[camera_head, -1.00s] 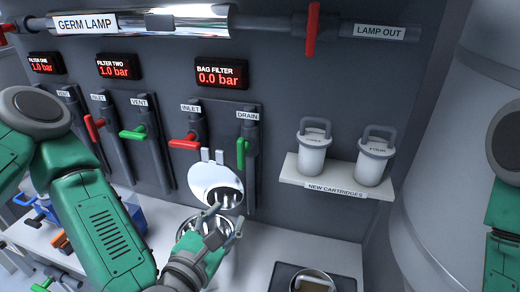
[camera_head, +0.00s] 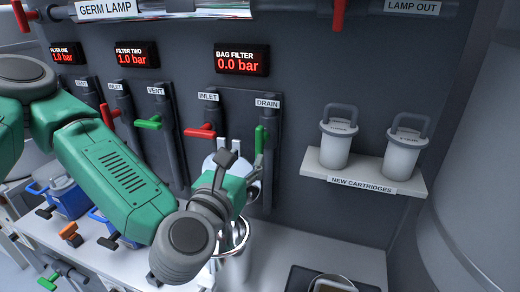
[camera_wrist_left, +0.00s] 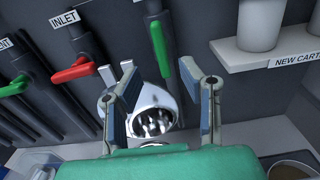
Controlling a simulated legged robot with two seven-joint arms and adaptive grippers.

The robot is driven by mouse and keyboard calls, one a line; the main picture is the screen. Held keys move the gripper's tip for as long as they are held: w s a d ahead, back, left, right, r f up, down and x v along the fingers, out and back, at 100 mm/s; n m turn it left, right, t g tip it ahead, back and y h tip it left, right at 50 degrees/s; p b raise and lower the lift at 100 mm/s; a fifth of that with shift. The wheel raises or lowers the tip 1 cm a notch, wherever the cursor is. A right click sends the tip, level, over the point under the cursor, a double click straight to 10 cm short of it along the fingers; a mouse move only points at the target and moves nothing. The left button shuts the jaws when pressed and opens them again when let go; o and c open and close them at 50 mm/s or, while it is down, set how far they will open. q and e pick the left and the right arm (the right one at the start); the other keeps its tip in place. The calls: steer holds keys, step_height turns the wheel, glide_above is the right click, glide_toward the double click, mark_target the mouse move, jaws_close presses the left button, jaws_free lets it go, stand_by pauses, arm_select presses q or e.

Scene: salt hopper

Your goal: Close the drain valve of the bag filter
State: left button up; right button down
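The bag filter's drain valve has a green handle (camera_head: 259,139) under the DRAIN label, standing upright along its pipe. My left gripper (camera_head: 240,160) is raised in front of the bag filter, just below and left of the handle. In the wrist view its two fingers (camera_wrist_left: 163,100) are spread apart with nothing between them. The open metal filter lid (camera_wrist_left: 152,105) lies behind them. My right gripper is not in view.
The red INLET handle (camera_head: 200,131) sits close left of the gripper. The open metal filter housing (camera_head: 232,240) stands below it. The shelf with two cartridges (camera_head: 362,178) juts out on the right. A dark tray (camera_head: 300,280) lies at the front.

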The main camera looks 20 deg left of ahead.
mark_target(258, 142)
arm_select(q)
steer(key=w+p, duration=0.1)
steer(key=w, duration=0.7)
steer(key=shift+w+d+r, duration=0.1)
steer(key=shift+w+d, duration=0.05)
steer(key=shift+w, duration=0.25)
jaws_close()
